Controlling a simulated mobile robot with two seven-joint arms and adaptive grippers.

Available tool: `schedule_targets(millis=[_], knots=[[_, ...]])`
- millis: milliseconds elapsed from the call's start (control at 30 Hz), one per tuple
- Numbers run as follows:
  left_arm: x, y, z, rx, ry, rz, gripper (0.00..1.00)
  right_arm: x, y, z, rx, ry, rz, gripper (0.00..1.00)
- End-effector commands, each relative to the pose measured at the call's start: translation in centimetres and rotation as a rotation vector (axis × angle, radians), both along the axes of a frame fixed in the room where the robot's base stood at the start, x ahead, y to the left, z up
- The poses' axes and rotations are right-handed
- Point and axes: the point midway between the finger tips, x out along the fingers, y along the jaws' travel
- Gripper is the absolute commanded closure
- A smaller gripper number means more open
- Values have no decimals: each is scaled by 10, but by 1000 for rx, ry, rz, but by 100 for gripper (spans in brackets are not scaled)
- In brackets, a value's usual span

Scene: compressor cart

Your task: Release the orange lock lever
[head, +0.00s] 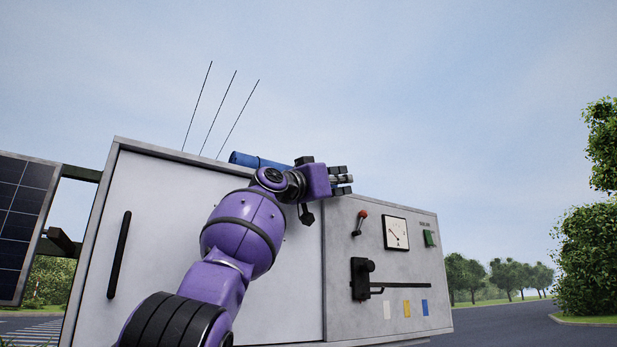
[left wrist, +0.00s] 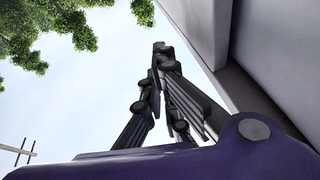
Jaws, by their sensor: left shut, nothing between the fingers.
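The orange lock lever (head: 360,222) is a short lever with an orange-red knob on the grey control panel of the cart. It tilts up and to the right. My left gripper (head: 350,179) is up at the top edge of the panel, above and a little left of the lever, and does not touch it. In the left wrist view the left gripper (left wrist: 160,48) has its fingertips together with nothing between them. The lever does not show in that view. My right gripper is not in view.
The grey cart (head: 380,325) carries a gauge (head: 396,233), a green switch (head: 430,238), a black slide handle (head: 362,277) and coloured labels. A white door with a black handle (head: 119,255) is at left. A blue roll (head: 250,160) lies on top. Open air is above and right.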

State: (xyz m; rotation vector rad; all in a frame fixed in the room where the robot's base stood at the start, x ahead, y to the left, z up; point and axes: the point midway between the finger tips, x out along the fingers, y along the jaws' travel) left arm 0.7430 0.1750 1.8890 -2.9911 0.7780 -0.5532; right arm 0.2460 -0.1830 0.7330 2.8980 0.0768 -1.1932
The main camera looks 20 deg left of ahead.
Motion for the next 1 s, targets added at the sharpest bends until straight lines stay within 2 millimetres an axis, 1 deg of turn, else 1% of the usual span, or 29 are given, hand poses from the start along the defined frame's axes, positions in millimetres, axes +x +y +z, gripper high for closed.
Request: schedule_targets(millis=[33, 133, 233, 433, 600, 800, 1000], knots=[[6, 7, -11, 2, 7, 5, 100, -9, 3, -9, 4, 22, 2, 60], [2, 11, -19, 2, 14, 6, 100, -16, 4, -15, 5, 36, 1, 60], [-7, 15, -22, 4, 16, 7, 100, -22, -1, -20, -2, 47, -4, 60], [-39, 31, -21, 0, 6, 7, 100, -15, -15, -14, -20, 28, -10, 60], [-59, 43, -27, 0, 9, 7, 100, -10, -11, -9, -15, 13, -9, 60], [-72, 49, -29, -1, 10, 4, 100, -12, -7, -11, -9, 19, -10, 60], [-74, 50, -28, -1, 9, 4, 100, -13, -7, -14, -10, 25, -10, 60]])
